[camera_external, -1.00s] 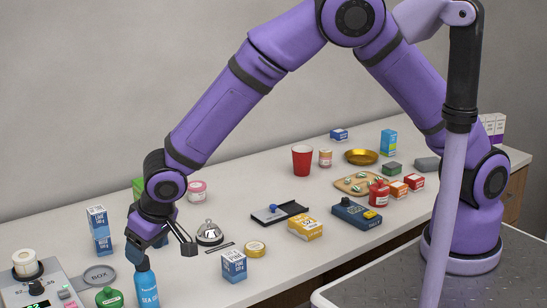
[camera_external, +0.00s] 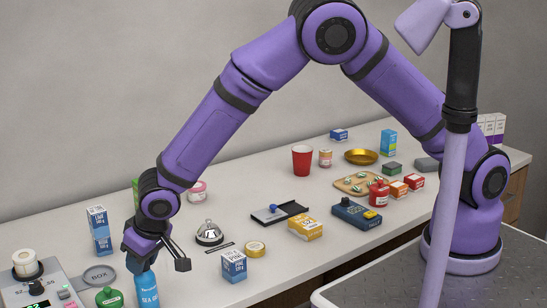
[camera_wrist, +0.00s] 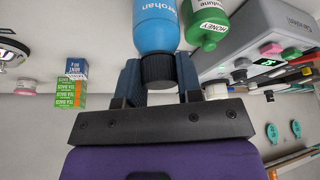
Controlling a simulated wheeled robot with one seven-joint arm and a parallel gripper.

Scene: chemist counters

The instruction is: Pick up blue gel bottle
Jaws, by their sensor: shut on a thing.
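The blue gel bottle (camera_external: 147,288) stands at the counter's front left, cut off by the bottom edge of the external view. In the wrist view the blue bottle (camera_wrist: 156,27) has a black ribbed cap, and its lower part runs out of the top of the picture. My gripper (camera_external: 146,261) is over the bottle's top, which it hides in the external view. In the wrist view my gripper (camera_wrist: 158,70) has one finger on each side of the black cap, shut on it.
A green bottle (camera_external: 109,298) stands close beside the blue one, next to a grey scale (camera_external: 60,285). Blue-and-white boxes stand left (camera_external: 99,230) and right (camera_external: 234,266).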

